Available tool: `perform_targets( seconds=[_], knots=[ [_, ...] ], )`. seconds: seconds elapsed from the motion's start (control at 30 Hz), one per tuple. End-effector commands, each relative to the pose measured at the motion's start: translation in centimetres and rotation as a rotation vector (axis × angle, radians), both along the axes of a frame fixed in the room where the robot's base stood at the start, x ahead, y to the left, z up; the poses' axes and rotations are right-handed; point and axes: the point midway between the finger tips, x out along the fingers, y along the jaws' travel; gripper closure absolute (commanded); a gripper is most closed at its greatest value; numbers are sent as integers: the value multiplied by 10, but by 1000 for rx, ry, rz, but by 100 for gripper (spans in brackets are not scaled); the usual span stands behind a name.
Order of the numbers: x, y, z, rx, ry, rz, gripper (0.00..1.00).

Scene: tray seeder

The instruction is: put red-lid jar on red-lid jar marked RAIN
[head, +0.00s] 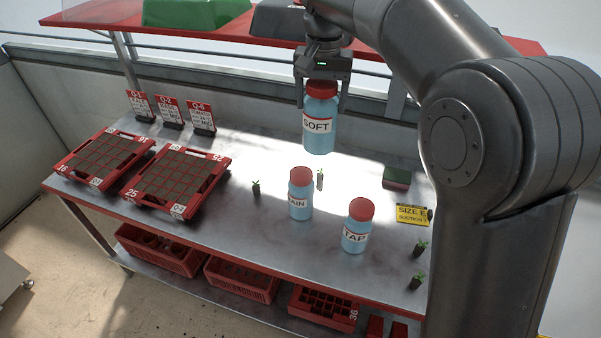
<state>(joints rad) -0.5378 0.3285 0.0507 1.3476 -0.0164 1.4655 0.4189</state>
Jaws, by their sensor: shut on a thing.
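My gripper (322,84) is shut on a blue jar marked SOFT (319,138), holding it upright by its top, where a bit of red lid shows. The held jar looks to be in the air above the table, behind the other jars in the picture. A blue jar with a red lid (300,195) stands upright on the table; its label reads "AIN", with the first letter turned out of sight. Another red-lid jar marked TAP (357,228) stands to its right and nearer. Both standing jars are apart from the held one.
Two red seed trays (180,180) (105,160) lie on the left of the metal table (240,225). Small seedlings (256,188) stand around the jars. A green-topped block (397,178) and a yellow sign (412,213) are on the right. Red crates (240,278) sit on the lower shelf.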

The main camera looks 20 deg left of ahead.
Motion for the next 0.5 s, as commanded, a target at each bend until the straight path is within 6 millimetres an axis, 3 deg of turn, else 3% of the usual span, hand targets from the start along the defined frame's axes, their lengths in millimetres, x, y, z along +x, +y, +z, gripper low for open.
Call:
perform_targets(
  seconds=[0.1, 0.27, 0.37, 0.5],
  knots=[
    [8, -36, 1, 1, -2, 9, 100],
    [13, -61, 0, 1, -2, 22, 100],
    [13, -64, -2, 1, -2, 29, 100],
    [12, -48, -14, 1, 1, 34, 100]
  ],
)
